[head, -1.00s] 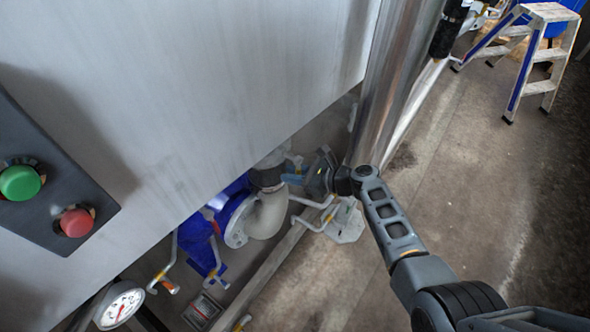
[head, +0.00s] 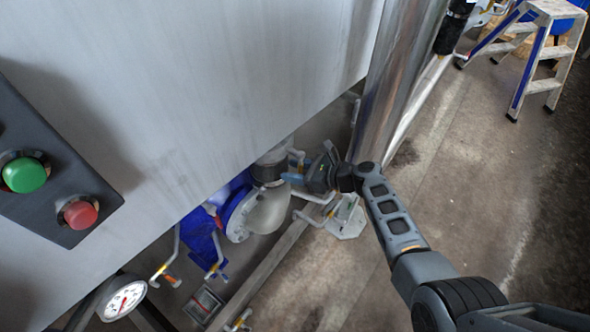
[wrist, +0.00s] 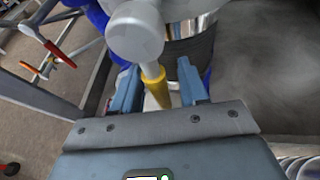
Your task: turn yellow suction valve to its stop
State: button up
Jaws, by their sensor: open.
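The yellow valve handle (wrist: 156,86) is a short yellow bar in the wrist view. It stands between the two blue fingers of my gripper (wrist: 157,70), closer to the left finger, with a visible gap to the right finger. The fingers are open. Contact with the left finger cannot be told. A pale rounded part (wrist: 135,30) covers the handle's upper end. In the head view my gripper (head: 292,168) is beside the grey pipe elbow (head: 268,212), low under the metal housing; I cannot make out the yellow handle there.
A blue pump body (head: 203,232) and a pressure gauge (head: 122,300) lie left of the elbow. A vertical steel pipe (head: 385,95) rises close behind my gripper. A red handle (wrist: 61,53) shows left in the wrist view. The floor at right is clear up to a stepladder (head: 535,50).

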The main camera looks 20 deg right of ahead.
jog(key=p+v, duration=0.1)
jog(key=v, duration=0.6)
jog(key=shift+s+d+r, duration=0.2)
jog(key=shift+s+d, duration=0.05)
jog(key=shift+f, duration=0.1)
jog(key=s+d+f+n+h, duration=0.2)
jog(key=s+n+h, duration=0.25)
jog(key=s, duration=0.85)
jog(key=s+d+f+n+h, duration=0.2)
jog(key=s+f+n+h, duration=0.3)
jog(key=s, duration=0.8)
jog(key=s+a+r+n+t, duration=0.1)
jog(key=s+r+n, duration=0.4)
jog(key=r, duration=0.5)
jog(key=s+r+n+t, duration=0.2)
jog(key=s+r+n, duration=0.3)
jog(key=r, duration=0.6)
jog(key=s+a+r+n+t, duration=0.1)
jog(key=s+r+n, duration=0.4)
jog(key=r, duration=0.6)
jog(key=shift+s+a+n+t+h, duration=0.4)
jog(key=shift+n+t, duration=0.3)
jog(key=shift+n, duration=0.15)
jog(key=shift+r, duration=0.15)
